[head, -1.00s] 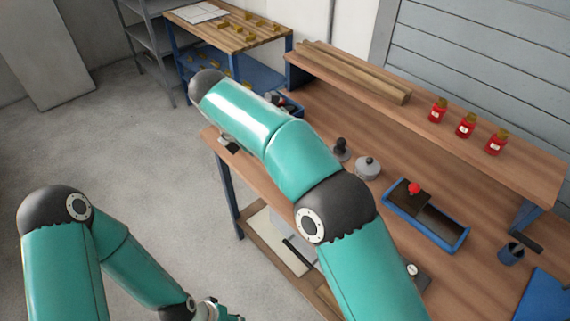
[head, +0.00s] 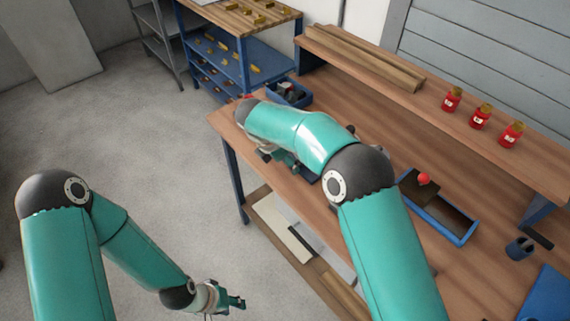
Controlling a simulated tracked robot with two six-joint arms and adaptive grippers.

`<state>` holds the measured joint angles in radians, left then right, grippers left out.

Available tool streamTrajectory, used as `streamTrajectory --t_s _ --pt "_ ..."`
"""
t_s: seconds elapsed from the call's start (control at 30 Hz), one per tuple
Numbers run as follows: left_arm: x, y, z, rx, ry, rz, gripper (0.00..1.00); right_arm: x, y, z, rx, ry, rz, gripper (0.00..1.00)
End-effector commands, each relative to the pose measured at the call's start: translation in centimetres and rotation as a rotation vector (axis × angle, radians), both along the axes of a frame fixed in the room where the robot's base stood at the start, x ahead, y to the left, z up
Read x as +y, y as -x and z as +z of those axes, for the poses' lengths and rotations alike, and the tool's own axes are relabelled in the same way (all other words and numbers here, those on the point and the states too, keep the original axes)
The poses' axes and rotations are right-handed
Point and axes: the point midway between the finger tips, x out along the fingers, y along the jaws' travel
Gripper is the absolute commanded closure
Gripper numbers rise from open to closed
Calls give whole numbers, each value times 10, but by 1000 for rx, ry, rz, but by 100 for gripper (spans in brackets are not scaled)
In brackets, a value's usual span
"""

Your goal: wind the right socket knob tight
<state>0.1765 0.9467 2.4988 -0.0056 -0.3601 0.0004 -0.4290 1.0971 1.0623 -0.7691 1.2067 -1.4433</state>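I cannot make out the right socket knob; my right arm covers the middle of the bench (head: 480,215). My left gripper (head: 236,302) hangs over the floor at the bottom, left of the bench and away from it. It is small and seen from the side, and I see nothing held in it. My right forearm reaches over the bench toward its far left end. Dark parts that look like my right gripper (head: 275,158) show just below that forearm, low over the bench. Its fingertips and anything between them are hidden.
A blue tray (head: 462,238) with a red ball-topped piece (head: 424,179) lies right of my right arm. A dark blue cup (head: 519,248) stands farther right. Several red jars stand on the raised shelf (head: 545,180). A blue bin (head: 302,100) stands at the back left.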

Motion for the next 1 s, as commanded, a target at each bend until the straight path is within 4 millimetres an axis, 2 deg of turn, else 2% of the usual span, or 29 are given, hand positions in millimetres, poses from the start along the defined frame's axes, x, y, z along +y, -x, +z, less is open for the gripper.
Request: streamTrajectory --t_s 0.2,0.53,0.87,1.0 --pt "0 0 3 0 0 0 60 -7 -5 -20 0 1 0 45" --pt "0 0 2 0 0 0 60 -8 -5 -23 -1 0 0 45" --pt "0 0 3 0 0 0 60 -8 -5 -23 -1 1 0 99" --pt "0 0 1 0 0 0 60 -9 -5 -23 -3 -1 -1 100"
